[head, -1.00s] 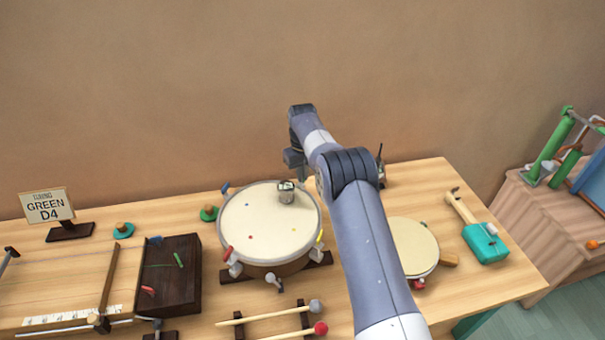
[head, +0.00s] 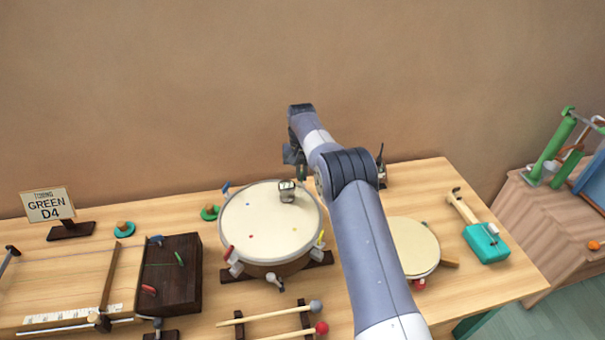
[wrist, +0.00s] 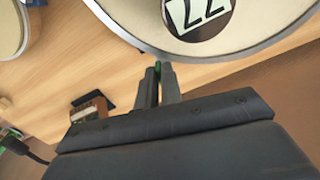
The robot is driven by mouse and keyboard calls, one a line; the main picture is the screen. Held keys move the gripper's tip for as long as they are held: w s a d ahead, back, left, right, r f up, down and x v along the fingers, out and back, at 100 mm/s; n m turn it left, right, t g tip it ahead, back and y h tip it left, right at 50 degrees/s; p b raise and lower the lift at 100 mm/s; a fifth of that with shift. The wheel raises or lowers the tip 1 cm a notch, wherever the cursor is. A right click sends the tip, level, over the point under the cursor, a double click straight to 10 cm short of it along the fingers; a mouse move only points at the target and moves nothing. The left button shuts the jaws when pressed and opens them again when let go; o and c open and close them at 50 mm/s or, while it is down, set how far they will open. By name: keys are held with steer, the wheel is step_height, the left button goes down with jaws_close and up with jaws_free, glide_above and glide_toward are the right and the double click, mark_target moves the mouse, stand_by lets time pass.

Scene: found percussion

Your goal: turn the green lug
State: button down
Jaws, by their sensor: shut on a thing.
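The drum (head: 270,240) with a pale round head stands at the middle of the table; its rim also fills the top of the wrist view (wrist: 150,47). The green lug (wrist: 158,66) shows as a small bit of green between my fingertips, just outside the drum's rim. My gripper (wrist: 160,78) is shut on it, and the fingers hide most of it. Red and yellow lugs show on the drum's near side.
A small metal cylinder (head: 287,192) stands on the drumhead and shows a number in the wrist view. A card reading "GREEN D4" (head: 47,205) stands at left. Mallets (head: 265,317) lie in front. A smaller drum (head: 415,240) sits to the right. The wall is close behind.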

steer(key=shift+a+m, duration=0.1)
steer(key=shift+m, duration=0.5)
steer(key=c, duration=1.6)
jaws_free()
step_height(320, 180, up, 11)
steer(key=shift+f+b, duration=0.1)
steer(key=shift+b, duration=0.3)
steer(key=shift+f, duration=0.1)
